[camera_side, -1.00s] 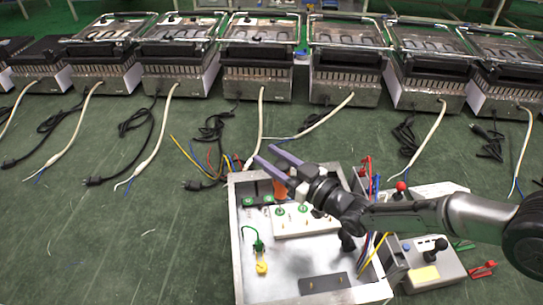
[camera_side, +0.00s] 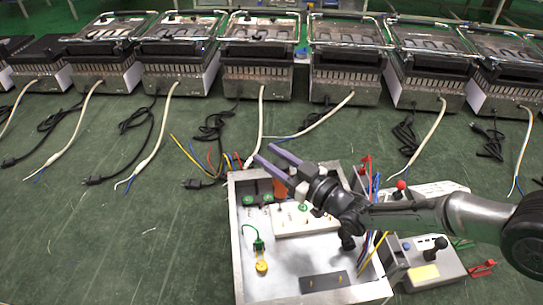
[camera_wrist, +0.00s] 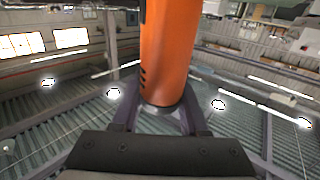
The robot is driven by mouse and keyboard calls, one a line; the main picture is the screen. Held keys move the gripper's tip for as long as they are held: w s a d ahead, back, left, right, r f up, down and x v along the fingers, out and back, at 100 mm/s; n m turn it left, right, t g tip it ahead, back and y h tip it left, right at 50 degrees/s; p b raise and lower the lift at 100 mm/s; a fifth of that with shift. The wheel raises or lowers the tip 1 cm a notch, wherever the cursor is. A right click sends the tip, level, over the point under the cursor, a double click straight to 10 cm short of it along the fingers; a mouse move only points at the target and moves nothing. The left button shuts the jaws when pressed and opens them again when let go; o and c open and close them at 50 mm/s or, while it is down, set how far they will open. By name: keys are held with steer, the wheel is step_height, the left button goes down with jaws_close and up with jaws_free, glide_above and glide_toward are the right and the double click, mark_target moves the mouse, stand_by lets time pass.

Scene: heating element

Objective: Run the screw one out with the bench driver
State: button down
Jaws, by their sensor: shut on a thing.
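My gripper (camera_side: 264,151) has two purple fingers and hangs over the back of an open metal box. In the wrist view the fingers (camera_wrist: 160,115) are shut on an orange cylindrical handle, the bench driver (camera_wrist: 167,55). Part of the orange driver (camera_side: 279,188) also shows in the side view, below the fingers at the box's back wall. A white block (camera_side: 290,222) with small brass-coloured pins and green-ringed spots lies in the box, partly hidden by my gripper. I cannot tell which screw is screw one, nor see the driver's tip clearly.
The metal box (camera_side: 237,240) holds a yellow-and-green lead (camera_side: 260,266) and a dark plate (camera_side: 323,283). A grey control unit (camera_side: 432,270) with a black knob stands to its right, with coloured wires between. Several grill units (camera_side: 258,75) line the back. Green floor at left is mostly clear.

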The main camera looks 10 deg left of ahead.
steer(key=shift+s+d+f, duration=0.1)
steer(key=shift+f, duration=0.55)
stand_by(0.3)
step_height(320, 180, up, 6)
stand_by(0.6)
stand_by(0.3)
